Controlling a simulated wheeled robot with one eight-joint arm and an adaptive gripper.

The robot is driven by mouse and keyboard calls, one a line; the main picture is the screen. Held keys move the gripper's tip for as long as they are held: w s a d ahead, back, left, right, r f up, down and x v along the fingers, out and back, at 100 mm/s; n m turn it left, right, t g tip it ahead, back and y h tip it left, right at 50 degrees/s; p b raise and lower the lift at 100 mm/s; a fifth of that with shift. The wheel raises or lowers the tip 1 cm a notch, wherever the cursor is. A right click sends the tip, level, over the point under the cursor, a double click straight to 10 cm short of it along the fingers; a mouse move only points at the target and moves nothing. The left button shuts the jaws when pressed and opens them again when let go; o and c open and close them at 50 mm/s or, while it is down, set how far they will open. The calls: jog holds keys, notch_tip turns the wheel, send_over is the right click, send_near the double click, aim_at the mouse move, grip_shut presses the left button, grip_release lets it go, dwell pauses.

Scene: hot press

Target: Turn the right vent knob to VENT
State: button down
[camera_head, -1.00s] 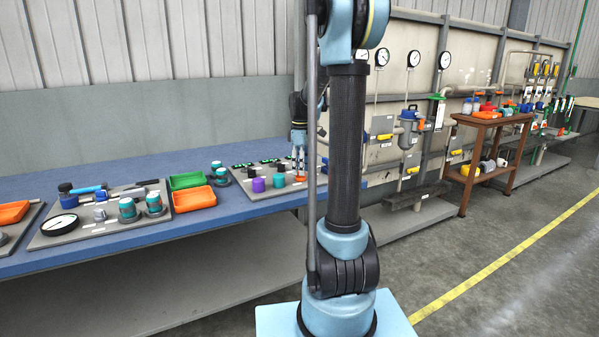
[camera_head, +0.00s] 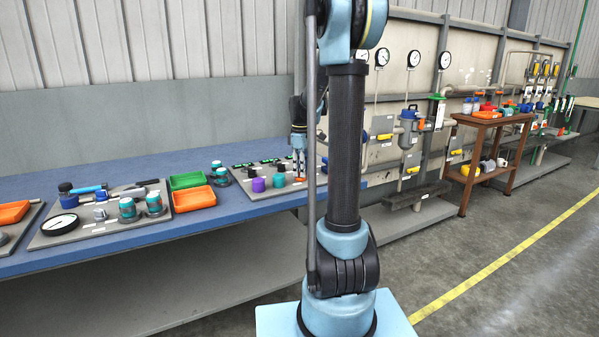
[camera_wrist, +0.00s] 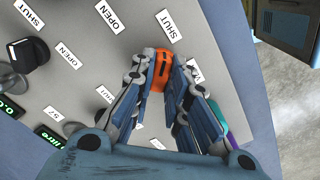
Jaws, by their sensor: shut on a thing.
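The orange knob (camera_wrist: 159,74) sits on the grey panel (camera_wrist: 226,75) near its right side in the wrist view. My gripper (camera_wrist: 163,66) is shut on it, with one finger on each side. A dark line runs along the knob's top. A SHUT label (camera_wrist: 183,21) lies above the knob, and an OPEN label (camera_wrist: 107,17) lies to its upper left.
A black knob (camera_wrist: 32,56) stands at the left in the wrist view, near green-lit displays (camera_wrist: 52,138). Purple and teal parts are partly hidden behind my right finger. In the head view, orange (camera_head: 194,198) and green (camera_head: 187,180) trays sit left of the panel.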

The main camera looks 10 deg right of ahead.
jog(key=shift+m, duration=0.3)
jog(key=m, duration=0.8)
jog(key=shift+m, duration=0.3)
jog(key=m, duration=0.8)
jog(key=shift+m, duration=0.4)
jog(key=c, duration=1.6)
grip_release()
jog(key=shift+o, duration=0.2)
